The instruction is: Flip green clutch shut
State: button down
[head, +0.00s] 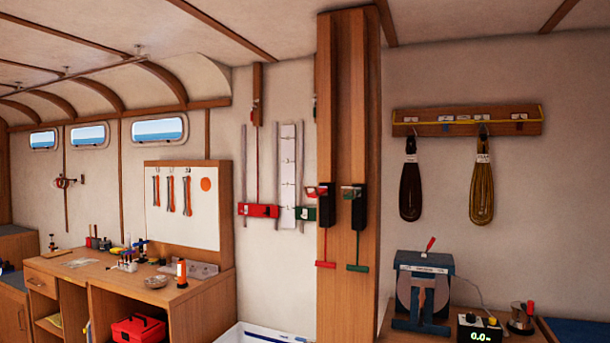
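Two black clutches are mounted on the wooden post in the middle of the view. The right one is the green clutch (360,206), with a small grey-green lever (350,191) sticking out to the left near its top. A green T-handle (358,268) hangs on a line below it. The left one is the red clutch (329,208), with a red lever (315,191) also sticking out to the left and a red T-handle (326,264) below. My gripper is not in view.
Left of the post, a red block (258,211) and a partly hidden green block (305,214) sit by a wall scale (288,180). Coiled lines (482,190) hang from a rack at right. A bench with a blue device (423,260) stands below; a desk (130,280) is at left.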

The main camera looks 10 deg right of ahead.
aim_at(352, 189)
jog(key=i, duration=0.95)
